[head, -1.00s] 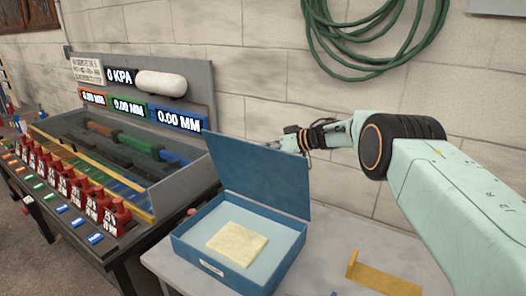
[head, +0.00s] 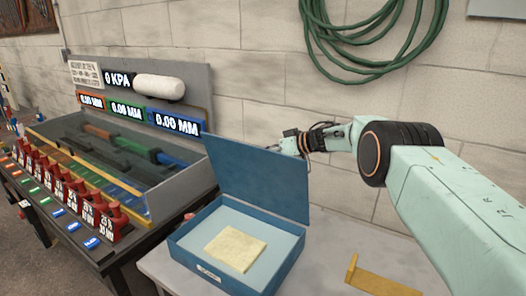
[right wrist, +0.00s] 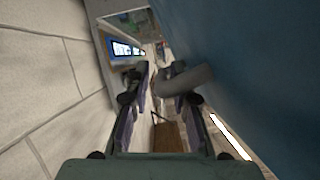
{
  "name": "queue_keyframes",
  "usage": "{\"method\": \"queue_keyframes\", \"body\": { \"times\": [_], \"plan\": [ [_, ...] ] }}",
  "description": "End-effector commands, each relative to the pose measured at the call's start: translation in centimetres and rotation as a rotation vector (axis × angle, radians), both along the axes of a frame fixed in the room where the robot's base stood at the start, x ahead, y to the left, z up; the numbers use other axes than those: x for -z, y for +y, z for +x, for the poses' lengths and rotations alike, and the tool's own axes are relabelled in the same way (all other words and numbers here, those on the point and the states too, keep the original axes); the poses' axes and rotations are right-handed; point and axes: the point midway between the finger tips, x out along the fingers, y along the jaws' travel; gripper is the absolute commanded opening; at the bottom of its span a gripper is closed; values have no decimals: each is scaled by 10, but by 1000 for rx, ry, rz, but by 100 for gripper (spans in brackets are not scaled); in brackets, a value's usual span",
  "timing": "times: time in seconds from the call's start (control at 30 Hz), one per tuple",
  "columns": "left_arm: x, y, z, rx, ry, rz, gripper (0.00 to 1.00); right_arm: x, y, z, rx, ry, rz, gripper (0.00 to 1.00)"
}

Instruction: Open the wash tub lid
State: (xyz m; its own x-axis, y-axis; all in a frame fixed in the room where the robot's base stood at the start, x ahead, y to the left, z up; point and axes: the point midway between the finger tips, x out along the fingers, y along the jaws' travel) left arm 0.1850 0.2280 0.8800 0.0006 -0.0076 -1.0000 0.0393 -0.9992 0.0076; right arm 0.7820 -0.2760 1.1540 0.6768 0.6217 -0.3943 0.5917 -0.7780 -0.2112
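The wash tub is a blue box (head: 184,243) on a pale table. Its blue lid (head: 258,180) stands up, roughly upright, at the back edge, so the tub is open. A pale yellow block (head: 236,248) lies inside. My right gripper (head: 290,143) is behind the lid's upper edge, partly hidden by it. In the right wrist view the fingers (right wrist: 151,88) are apart. The lid's blue face (right wrist: 255,65) fills the right side there. A grey rounded bar (right wrist: 187,79) shows beside the right finger; whether they touch I cannot tell. My left gripper is out of view.
A bench with red weights (head: 82,200), coloured bars and digital displays (head: 127,109) stands to the left. A yellow-brown bracket (head: 380,283) lies on the table at right. A green hose (head: 375,45) hangs on the block wall close behind my arm.

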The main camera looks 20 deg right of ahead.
Motion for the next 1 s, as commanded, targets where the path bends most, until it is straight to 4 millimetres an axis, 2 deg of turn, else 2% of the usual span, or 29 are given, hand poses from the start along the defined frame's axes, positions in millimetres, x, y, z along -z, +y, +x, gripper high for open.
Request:
{"method": "queue_keyframes", "body": {
  "times": [0.37, 0.57, 1.0],
  "plan": [
    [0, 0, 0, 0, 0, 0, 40, -5, -9, -5, 3, -1, -1, 22],
    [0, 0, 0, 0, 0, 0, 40, -14, -21, -20, 2, -1, 3, 22],
    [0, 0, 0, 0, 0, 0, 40, -42, -65, -69, 3, -3, 2, 22]
  ]
}}
